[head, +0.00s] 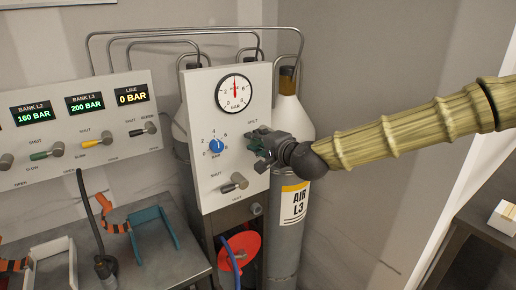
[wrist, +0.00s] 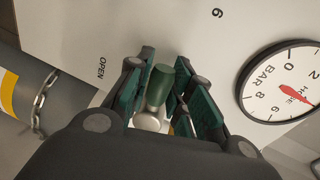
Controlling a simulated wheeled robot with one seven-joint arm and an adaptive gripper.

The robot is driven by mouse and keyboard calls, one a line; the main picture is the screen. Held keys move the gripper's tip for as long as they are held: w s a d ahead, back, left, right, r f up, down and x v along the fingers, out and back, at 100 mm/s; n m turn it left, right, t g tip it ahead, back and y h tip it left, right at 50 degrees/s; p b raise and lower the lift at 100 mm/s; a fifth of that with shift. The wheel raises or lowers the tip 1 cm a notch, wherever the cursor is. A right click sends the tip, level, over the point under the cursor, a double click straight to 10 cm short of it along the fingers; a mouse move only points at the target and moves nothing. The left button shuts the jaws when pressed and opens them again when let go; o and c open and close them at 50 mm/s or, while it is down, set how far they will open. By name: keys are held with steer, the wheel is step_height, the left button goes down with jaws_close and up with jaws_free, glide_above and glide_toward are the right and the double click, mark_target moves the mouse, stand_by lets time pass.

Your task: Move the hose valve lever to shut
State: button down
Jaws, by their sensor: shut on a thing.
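A lever with a dark green handle (wrist: 162,85) and a silver hub sits on the white panel (head: 196,105) below the gauge. In the head view my gripper (head: 262,142) covers most of it, with a SHUT label just above. In the wrist view the two green-padded fingers of my gripper (wrist: 158,98) stand either side of the handle and are shut on it. An OPEN label (wrist: 102,68) lies left of the fingers there. The lever's exact angle between its labels is hard to tell. The lever's own name label is not readable.
A round gauge (head: 235,94), marked HOSE in the wrist view, has its red needle near mid-scale. A blue knob (head: 216,146) and a grey lever (head: 234,183) share the panel. A left panel (head: 75,120) reads LINE 0 BAR. An AIR L3 cylinder (head: 288,235) stands behind.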

steer(key=shift+r+m+b, duration=0.3)
steer(key=shift+r+m, duration=0.05)
steer(key=shift+m, duration=0.15)
stand_by(0.3)
steer(key=c, duration=1.3)
jaws_free()
steer(key=shift+d, duration=0.1)
steer(key=shift+o, duration=0.2)
steer(key=v, duration=1.2)
steer(key=shift+w+d, duration=0.15)
